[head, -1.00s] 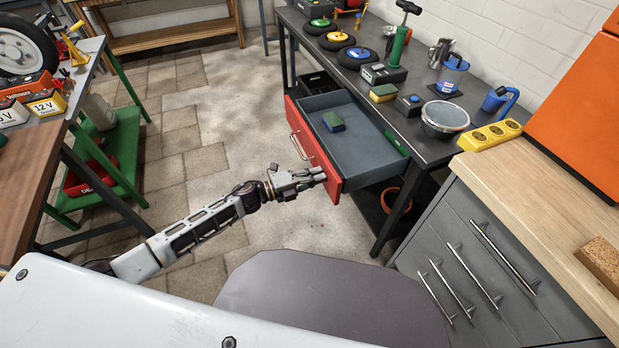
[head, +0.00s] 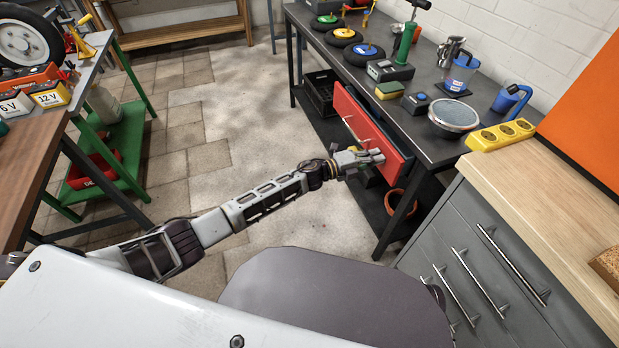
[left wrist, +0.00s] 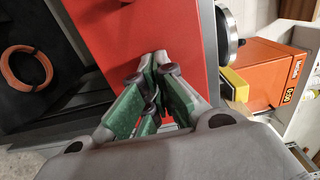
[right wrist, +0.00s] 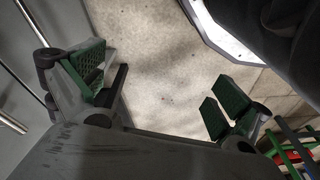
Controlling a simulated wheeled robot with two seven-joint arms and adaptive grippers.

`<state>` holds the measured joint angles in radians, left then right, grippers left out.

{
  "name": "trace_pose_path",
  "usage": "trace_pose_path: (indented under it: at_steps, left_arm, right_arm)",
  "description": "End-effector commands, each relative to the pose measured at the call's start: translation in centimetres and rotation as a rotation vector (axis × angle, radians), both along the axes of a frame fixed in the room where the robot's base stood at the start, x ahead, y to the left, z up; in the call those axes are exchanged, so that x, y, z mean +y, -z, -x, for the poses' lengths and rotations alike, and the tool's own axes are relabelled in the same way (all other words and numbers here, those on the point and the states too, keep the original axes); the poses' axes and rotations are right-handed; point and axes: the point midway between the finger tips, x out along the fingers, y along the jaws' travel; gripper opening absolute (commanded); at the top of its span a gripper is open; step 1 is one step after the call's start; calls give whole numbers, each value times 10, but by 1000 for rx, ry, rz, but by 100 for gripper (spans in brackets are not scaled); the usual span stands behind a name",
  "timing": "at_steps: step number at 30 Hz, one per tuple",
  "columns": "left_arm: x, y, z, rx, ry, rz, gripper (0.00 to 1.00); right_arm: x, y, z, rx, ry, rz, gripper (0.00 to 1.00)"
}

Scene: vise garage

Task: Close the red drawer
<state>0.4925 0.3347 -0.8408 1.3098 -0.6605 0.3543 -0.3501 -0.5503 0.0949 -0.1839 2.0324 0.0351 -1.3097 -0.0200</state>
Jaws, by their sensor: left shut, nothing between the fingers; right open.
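The red drawer (head: 368,125) is under the dark workbench, with its front close to the bench edge. Its grey inside does not show now. A metal handle (head: 352,127) is on the front. My left gripper (head: 379,157) is shut and empty, with its fingertips at the right part of the red front. In the left wrist view its closed fingertips (left wrist: 157,62) are against or very near the red panel (left wrist: 140,35).
The workbench top (head: 420,125) holds a bowl (head: 454,117), a blue jug (head: 460,73) and several tools. A grey cabinet (head: 450,230) with bar handles stands at the right. A black crate (head: 322,92) is beneath the bench. Open floor (head: 240,130) lies left of the drawer.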

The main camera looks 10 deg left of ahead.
Motion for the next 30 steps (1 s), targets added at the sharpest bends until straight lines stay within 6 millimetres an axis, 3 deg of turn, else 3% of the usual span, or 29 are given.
trace_pose_path:
  at_steps: [6, 12, 30]
  left_arm:
    - [-29, 2, -19, 0, 0, 1, 0]
    - [-42, 1, -28, 2, 0, 1, 0]
    - [-45, -2, -32, -2, -3, 2, 0]
  right_arm:
    - [3, -12, -5, -28, -3, -12, 100]
    - [5, -20, -7, -42, -3, -19, 100]
    - [5, -22, -6, -44, -4, -20, 100]
